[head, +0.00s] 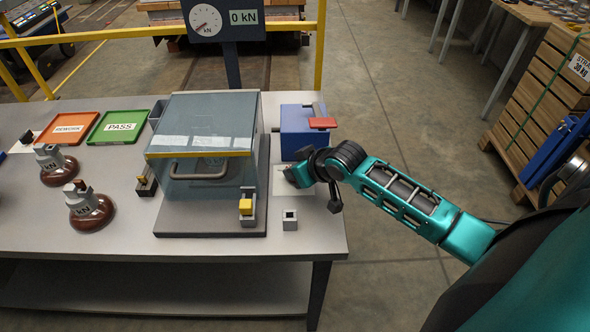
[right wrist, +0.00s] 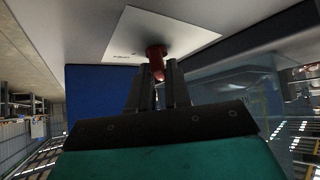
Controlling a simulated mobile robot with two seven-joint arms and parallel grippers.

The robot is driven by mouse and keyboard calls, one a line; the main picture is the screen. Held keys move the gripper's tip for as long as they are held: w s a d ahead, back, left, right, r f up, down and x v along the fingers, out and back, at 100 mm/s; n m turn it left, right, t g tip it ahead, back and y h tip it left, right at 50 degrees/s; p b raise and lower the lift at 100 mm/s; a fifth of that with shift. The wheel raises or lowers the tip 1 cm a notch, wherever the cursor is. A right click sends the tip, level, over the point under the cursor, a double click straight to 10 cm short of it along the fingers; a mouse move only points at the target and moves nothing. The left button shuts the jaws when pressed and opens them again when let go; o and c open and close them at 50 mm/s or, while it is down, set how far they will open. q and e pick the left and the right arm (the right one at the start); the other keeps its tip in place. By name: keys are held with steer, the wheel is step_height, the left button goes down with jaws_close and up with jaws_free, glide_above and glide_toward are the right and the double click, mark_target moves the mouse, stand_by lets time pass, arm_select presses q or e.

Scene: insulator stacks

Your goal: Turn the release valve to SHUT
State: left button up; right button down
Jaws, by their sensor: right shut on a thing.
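The release valve shows in the right wrist view as a small red stem with a red tip (right wrist: 155,55). It stands on a white plate (right wrist: 190,38) with small lettering that I cannot read. My right gripper (right wrist: 158,85) is shut on the red valve, one dark finger on each side. In the head view my right gripper (head: 291,177) is low over the white plate (head: 278,189) and hides the valve. The plate lies in front of a blue pump unit (head: 297,140) with a red-ended lever (head: 322,123). My left gripper is not in view.
A clear guard box (head: 205,130) with a yellow edge stands close left of my right gripper. A small grey square socket (head: 290,220) is near the table's front. Brown insulators (head: 90,210), a green PASS tray (head: 118,138) and an orange tray (head: 68,138) are further left. The gauge reads 0 kN.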

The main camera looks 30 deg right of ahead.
steer(key=shift+d+n+y, duration=0.1)
steer(key=shift+n+y, duration=0.4)
steer(key=shift+n, duration=0.1)
steer(key=c, duration=1.2)
jaws_free()
steer(key=shift+o, duration=0.2)
steer(key=v, duration=1.3)
steer(key=shift+w+r, duration=0.1)
